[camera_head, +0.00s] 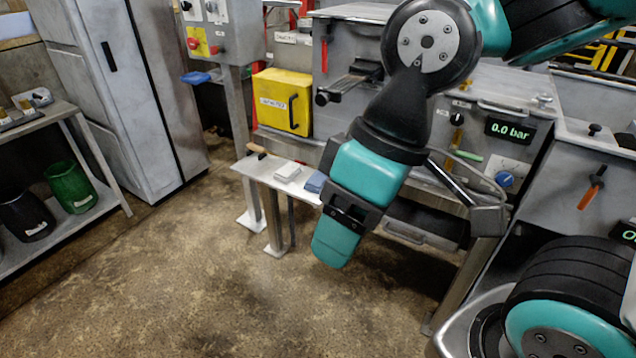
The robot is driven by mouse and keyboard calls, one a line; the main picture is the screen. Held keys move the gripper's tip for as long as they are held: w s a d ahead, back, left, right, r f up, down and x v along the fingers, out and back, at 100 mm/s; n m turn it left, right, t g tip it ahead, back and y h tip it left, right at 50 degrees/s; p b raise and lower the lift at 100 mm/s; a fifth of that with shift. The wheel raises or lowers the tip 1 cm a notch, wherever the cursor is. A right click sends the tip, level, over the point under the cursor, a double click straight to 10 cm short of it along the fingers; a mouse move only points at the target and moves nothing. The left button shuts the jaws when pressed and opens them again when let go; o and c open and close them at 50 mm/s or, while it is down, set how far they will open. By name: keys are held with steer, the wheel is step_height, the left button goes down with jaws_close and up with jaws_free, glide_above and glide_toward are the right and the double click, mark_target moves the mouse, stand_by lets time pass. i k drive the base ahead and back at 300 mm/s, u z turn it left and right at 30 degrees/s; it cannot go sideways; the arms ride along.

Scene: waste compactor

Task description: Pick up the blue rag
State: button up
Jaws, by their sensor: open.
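A folded blue rag (315,182) lies on a small light shelf (262,176) at the front of the machine, left of my arm. A folded white cloth (288,171) lies just left of it. My gripper (336,243) hangs in front of and lower than the shelf in the picture, pointing down and slightly left. It is apart from the rag and holds nothing that I can see. The jaws are open, though the gap between them is hidden from this angle. My arm covers the area just right of the rag.
A wooden-handled brush (256,150) lies at the shelf's left end. A yellow box (283,102) is mounted above it. A bench (90,115) with a green bin (69,187) and a black bin (26,215) stands left. The floor (190,280) in front is clear.

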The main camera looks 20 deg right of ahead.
mark_target(315, 184)
steer(key=u, duration=0.2)
steer(key=i, duration=1.25)
steer(key=z, duration=0.35)
